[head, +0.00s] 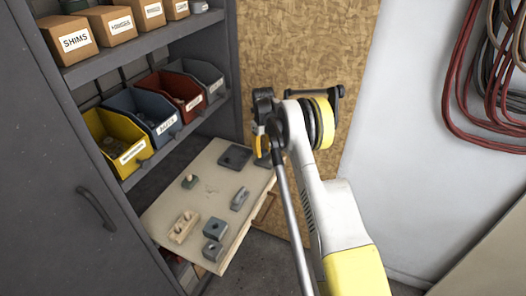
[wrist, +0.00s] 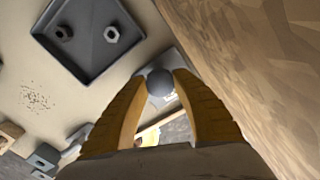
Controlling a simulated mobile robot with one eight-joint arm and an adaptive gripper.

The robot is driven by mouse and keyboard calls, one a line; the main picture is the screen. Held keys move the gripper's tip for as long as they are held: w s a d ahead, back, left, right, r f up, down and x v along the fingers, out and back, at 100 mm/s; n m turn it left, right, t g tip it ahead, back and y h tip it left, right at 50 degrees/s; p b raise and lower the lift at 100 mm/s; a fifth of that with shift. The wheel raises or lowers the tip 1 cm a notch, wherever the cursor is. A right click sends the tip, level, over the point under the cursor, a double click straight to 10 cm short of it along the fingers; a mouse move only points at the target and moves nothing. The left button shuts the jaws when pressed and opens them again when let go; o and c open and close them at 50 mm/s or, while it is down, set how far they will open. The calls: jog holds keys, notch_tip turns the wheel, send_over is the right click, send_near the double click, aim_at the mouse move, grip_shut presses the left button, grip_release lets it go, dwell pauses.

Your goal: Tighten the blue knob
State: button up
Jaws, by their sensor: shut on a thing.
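A round blue-grey knob (wrist: 160,82) sits between the tips of my two yellow fingers in the wrist view. My gripper (wrist: 160,90) is shut on it, with one finger on each side. A pale grey plate or block (wrist: 177,62) shows partly behind the knob; the fingers hide the rest. In the head view my gripper (head: 263,152) is mostly hidden behind my arm, at the far right corner of the pull-out board (head: 160,218). The knob cannot be made out there.
A dark tray (head: 235,156) lies close by on the board; the wrist view shows two nuts in it. Several small blocks and fixtures (head: 214,251) stand nearer. A plywood panel (wrist: 255,60) rises close on the right. Shelves hold colored bins (head: 120,140).

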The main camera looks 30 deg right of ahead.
aim_at(263, 151)
jog(key=shift+r, duration=0.1)
dwell(0.4)
jog(key=o, duration=1.2)
notch_tip(263, 151, up, 12)
